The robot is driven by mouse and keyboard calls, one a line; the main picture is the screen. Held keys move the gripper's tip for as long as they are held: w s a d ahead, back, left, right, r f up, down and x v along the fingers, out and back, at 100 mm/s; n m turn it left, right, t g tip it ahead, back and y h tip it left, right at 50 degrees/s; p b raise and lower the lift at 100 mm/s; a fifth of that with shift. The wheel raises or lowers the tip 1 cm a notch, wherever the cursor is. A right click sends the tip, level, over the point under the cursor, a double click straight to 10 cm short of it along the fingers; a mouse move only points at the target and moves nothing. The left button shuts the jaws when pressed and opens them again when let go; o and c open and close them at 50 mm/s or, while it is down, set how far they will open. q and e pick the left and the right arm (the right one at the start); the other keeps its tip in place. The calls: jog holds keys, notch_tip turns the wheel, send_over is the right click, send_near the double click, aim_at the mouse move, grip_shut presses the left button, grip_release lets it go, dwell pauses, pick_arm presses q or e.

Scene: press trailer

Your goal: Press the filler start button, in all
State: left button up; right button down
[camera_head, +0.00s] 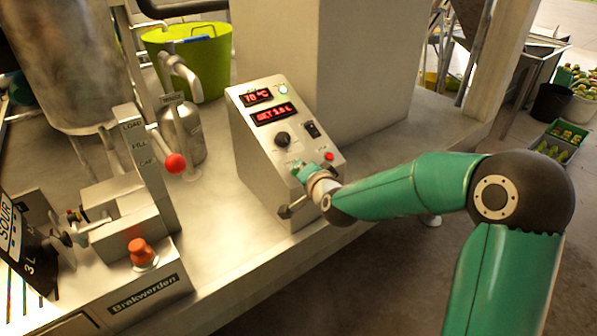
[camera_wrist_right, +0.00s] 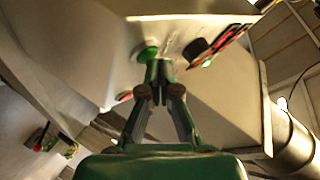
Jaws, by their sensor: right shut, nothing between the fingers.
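The filler control box (camera_head: 258,180) stands on the pale bench, with red displays, a black knob (camera_head: 282,139), a black switch (camera_head: 311,129) and a red button (camera_head: 329,156) on its sloped face. My right gripper (camera_head: 304,170) is shut and empty, its tips close to the lower part of that face. In the right wrist view the closed fingertips (camera_wrist_right: 158,66) are beside a green button (camera_wrist_right: 148,53); I cannot tell whether they touch it. In the head view the gripper largely hides this button. The red button (camera_wrist_right: 124,97) also shows there. My left gripper is not in view.
A lit green lamp (camera_head: 283,89) is at the box's top. Left of the box are a metal bottle (camera_head: 182,133), a red-knobbed lever (camera_head: 175,163) and an orange-red button (camera_head: 141,251). A lime tub (camera_head: 205,65) stands behind. The bench front edge runs below the box.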

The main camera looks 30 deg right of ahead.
jog(key=shift+w+f+b, duration=0.1)
jog(key=shift+f+b, duration=0.2)
jog(key=shift+r, duration=0.1)
dwell(0.5)
jog(key=shift+s+r, duration=0.35)
jog(key=shift+r, duration=0.25)
jog(key=r+p, duration=0.1)
jog(key=s+r, duration=0.1)
jog(key=r, duration=0.1)
jog(key=s+r+p, duration=0.1)
jog(key=shift+s+d+r+p, duration=0.1)
jog(key=shift+s+r+p, duration=0.1)
jog(key=shift+p, duration=0.1)
dwell(0.9)
